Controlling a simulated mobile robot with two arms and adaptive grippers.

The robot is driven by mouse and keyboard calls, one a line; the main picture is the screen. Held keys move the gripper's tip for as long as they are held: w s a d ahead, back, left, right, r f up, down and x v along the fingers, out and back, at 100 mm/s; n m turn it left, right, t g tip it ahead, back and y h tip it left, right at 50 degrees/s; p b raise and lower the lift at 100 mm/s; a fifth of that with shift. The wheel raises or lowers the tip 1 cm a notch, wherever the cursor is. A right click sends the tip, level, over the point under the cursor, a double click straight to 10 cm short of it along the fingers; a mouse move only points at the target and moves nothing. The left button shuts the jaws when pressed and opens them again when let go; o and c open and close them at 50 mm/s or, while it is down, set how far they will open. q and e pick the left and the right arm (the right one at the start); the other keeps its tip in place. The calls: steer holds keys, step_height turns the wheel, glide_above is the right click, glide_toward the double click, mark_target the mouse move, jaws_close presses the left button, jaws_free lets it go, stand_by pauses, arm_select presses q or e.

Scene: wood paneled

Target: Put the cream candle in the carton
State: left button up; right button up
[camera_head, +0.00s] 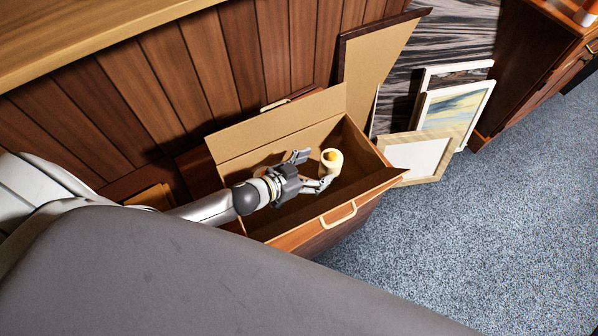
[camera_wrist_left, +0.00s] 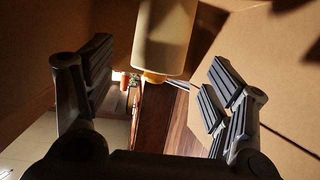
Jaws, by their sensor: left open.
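The cream candle (camera_head: 331,158) shows over the inside of the open carton (camera_head: 285,122), near its right part. I cannot tell whether it rests on anything. My left gripper (camera_head: 318,170) reaches into the carton's opening from the left, with its fingers spread beside the candle. In the left wrist view the candle (camera_wrist_left: 165,38) is at the top centre, between the lines of the two open fingers (camera_wrist_left: 160,85) and apart from both pads. The carton's wall (camera_wrist_left: 270,60) fills the right side there. My right gripper is not in view.
Framed pictures (camera_head: 455,100) lean to the right of the carton. A wood-panelled wall (camera_head: 215,60) stands behind it. A grey padded surface (camera_head: 180,275) fills the lower left. Blue carpet (camera_head: 480,230) on the right is clear.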

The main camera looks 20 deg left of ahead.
arm_select(q)
steer(key=shift+v, duration=3)
steer(key=shift+w, duration=0.1)
